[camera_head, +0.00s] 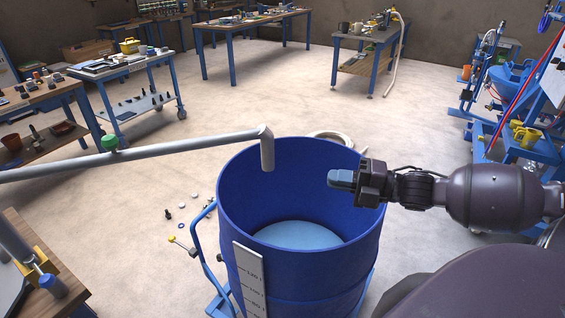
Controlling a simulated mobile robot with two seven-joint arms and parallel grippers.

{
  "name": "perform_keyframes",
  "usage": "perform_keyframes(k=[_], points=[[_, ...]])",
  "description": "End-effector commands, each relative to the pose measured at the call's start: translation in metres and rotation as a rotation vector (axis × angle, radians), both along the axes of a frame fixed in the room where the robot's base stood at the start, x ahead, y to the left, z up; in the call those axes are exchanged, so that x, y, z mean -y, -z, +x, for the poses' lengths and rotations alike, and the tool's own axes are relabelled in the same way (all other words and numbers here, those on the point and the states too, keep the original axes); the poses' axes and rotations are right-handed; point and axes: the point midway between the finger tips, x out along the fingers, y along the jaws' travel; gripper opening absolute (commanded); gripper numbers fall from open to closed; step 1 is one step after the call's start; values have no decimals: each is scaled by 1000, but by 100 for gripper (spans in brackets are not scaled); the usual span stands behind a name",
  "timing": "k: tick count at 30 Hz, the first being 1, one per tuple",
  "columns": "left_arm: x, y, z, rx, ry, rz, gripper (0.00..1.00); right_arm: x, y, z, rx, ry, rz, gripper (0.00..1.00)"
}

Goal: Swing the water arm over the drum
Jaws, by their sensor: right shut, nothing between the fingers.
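The water arm is a grey pipe (190,145) coming in from the left edge, with a green knob (110,142) on it. Its down-turned spout (267,152) hangs over the back left part of the blue drum's opening. The open drum (242,198) stands upright at the centre, with light blue liquid (300,236) low inside. My right gripper (338,179) comes in from the right, shut and empty, over the drum's right rim and apart from the pipe. My left gripper is not in view.
A scale plate (250,283) and blue frame bars (200,235) stand at the drum's front left. Small parts lie on the floor left of it. A wooden bench (60,300) is at lower left. Blue machinery (515,135) stands at right. Worktables line the back.

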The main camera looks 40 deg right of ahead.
Motion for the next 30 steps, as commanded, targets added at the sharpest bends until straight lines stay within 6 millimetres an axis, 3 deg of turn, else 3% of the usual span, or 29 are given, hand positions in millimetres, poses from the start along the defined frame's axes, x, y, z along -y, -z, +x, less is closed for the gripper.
perform_keyframes(k=[30], points=[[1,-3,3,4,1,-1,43,-62,-2,75,7,-6,1,0]])
